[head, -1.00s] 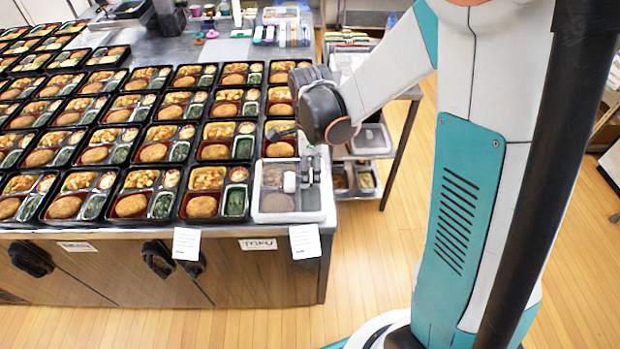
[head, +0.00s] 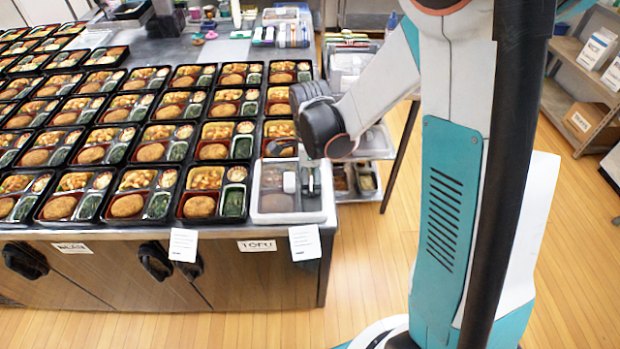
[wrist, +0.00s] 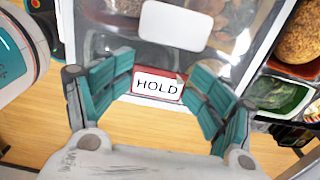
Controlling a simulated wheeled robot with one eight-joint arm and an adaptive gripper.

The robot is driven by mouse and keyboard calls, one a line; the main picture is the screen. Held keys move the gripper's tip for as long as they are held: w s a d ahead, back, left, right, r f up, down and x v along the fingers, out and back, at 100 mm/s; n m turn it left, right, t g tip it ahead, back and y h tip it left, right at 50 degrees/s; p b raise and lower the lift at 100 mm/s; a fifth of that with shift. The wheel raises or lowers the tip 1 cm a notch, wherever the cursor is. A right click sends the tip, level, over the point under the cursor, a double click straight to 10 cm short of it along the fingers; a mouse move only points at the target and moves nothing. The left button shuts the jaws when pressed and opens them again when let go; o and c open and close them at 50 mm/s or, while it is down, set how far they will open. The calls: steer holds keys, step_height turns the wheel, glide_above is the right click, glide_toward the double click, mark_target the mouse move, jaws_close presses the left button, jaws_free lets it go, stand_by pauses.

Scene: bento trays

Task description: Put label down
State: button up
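The label (wrist: 158,86) is a small white card reading HOLD with a red edge. In the wrist view it lies between my fingers, by the edge of a clear-lidded tray (wrist: 112,22). My gripper (wrist: 160,76) has its teal fingers apart on either side of the label. I cannot tell whether the fingertips touch it. In the head view my gripper (head: 310,180) is low over the right part of this tray (head: 270,217), at the table's front right corner. The label is not readable there. A blank white sticker (wrist: 176,24) is on the lid, also in the head view (head: 289,182).
Rows of black bento trays (head: 128,206) fill the table to the left and behind. Paper tags (head: 184,245) hang on the table's front. A rack with containers (head: 352,180) stands right of the table. The floor (head: 365,270) in front is clear.

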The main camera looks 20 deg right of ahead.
steer(key=shift+r, duration=0.1)
stand_by(0.3)
steer(key=shift+r+p, duration=0.6)
steer(key=shift+p, duration=0.1)
step_height(320, 180, up, 12)
steer(key=f+p, duration=0.1)
steer(key=p, duration=0.3)
steer(key=s+r+n+t, duration=0.7)
steer(key=s+r+n, duration=0.5)
steer(key=n, duration=0.9)
steer(key=s, duration=0.3)
steer(key=shift+n, duration=0.3)
